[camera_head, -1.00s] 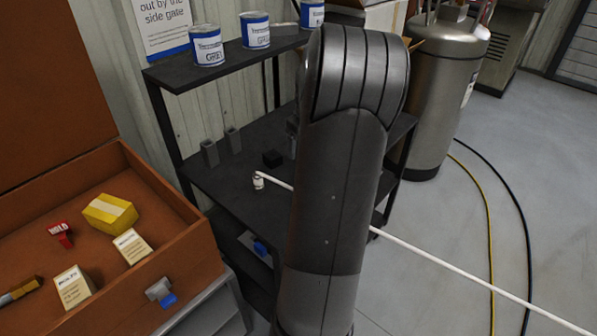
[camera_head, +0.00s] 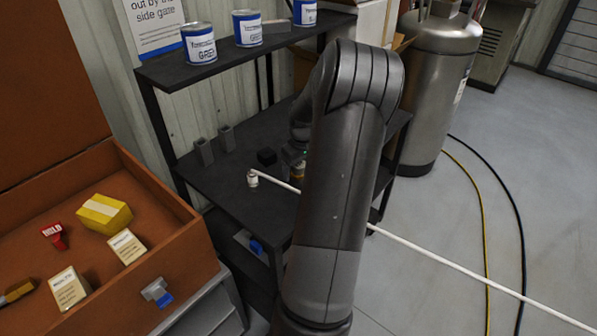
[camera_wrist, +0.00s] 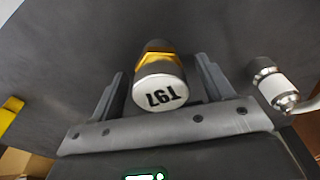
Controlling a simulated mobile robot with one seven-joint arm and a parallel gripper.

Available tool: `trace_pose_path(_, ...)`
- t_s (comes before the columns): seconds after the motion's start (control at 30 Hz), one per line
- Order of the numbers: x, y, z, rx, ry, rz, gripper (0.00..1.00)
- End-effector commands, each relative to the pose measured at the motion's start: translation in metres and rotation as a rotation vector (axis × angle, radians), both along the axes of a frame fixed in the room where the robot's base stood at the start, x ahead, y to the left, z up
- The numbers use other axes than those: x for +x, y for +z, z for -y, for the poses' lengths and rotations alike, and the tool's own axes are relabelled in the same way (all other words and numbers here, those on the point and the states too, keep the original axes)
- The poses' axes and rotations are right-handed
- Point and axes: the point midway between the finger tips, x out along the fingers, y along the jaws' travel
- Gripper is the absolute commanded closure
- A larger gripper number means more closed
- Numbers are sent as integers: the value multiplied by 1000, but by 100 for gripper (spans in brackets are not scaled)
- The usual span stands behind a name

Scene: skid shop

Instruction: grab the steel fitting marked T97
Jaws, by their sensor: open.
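The steel fitting marked T97 (camera_wrist: 160,92) shows in the wrist view as a short cylinder with a gold band and its pale marked end towards the camera. My gripper (camera_wrist: 158,70) is open, with one finger on each side of the fitting and visible gaps between. The fingers are not seen pressing on it. In the head view my gripper is mostly hidden behind my own arm, over the middle shelf.
A white hose end fitting (camera_wrist: 272,85) lies close to the right finger; it shows on the dark shelf in the head view (camera_head: 252,179). Paint cans (camera_head: 198,43) stand on the upper shelf.

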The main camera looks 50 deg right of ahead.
Motion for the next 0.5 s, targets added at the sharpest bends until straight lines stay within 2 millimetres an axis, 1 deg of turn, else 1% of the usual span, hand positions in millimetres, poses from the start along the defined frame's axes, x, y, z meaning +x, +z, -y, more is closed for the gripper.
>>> trace_pose_path(0.07,1,-3,0,0,0,1,27)
trace_pose_path(0.23,1,-2,0,-1,0,1,28)
trace_pose_path(0.5,1,-2,0,-1,0,1,50)
